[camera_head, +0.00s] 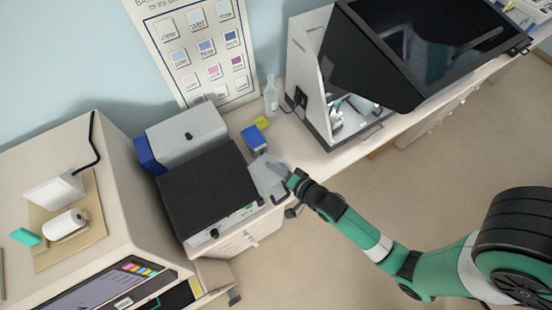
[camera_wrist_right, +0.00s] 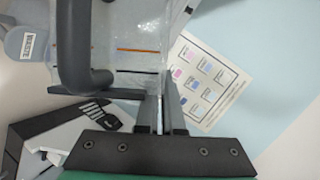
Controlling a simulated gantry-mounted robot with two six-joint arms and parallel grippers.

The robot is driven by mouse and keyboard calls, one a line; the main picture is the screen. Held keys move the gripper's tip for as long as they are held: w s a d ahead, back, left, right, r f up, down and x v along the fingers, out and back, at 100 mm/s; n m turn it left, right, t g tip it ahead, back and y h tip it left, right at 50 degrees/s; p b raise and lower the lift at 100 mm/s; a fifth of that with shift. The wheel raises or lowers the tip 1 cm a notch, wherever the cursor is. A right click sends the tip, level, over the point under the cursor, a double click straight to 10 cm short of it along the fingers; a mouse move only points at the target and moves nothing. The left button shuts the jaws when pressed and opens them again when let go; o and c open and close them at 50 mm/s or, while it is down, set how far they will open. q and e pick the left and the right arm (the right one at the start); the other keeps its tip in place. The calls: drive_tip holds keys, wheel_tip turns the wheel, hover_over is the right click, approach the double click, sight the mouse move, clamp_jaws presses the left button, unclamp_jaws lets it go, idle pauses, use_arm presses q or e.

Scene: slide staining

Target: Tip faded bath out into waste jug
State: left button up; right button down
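A clear, nearly colourless bath (camera_wrist_right: 135,45) with one orange and one dark line on its wall fills the upper middle of the right wrist view. It also shows in the head view (camera_head: 267,178), beside my right gripper (camera_head: 291,179). In the wrist view the fingers of my right gripper (camera_wrist_right: 161,115) are close together at the bath's wall and look shut on it. A thick dark loop (camera_wrist_right: 75,55) stands in front of the bath. The grey waste jug (camera_wrist_right: 25,42), labelled WASTE, is at the upper left. My left gripper is not in view.
A dark-topped machine (camera_head: 205,190) stands left of the bath. A blue box (camera_head: 254,140), a yellow item (camera_head: 262,123) and a clear bottle (camera_head: 271,95) stand behind it. A white cabinet with a dark hood (camera_head: 385,50) is at the right. Bare counter (camera_head: 305,150) lies between.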

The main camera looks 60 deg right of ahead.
drive_tip(key=shift+a, duration=0.1)
drive_tip(key=shift+w+a+n, duration=0.2)
drive_tip(key=shift+a+n, duration=0.15)
drive_tip(key=shift+n, duration=0.15)
drive_tip(key=shift+w+a+f+n+g+h+b, duration=0.2)
drive_tip(key=shift+a+n+g+h+b, duration=0.15)
drive_tip(key=shift+b, duration=0.25)
drive_tip(key=shift+w+a+r+n+h, duration=0.15)
drive_tip(key=shift+a+n+h, duration=0.1)
drive_tip(key=shift+h, duration=0.1)
drive_tip(key=shift+a+g+b, duration=0.1)
drive_tip(key=shift+g+b, duration=0.15)
drive_tip(key=shift+b, duration=0.05)
drive_tip(key=shift+r, duration=0.15)
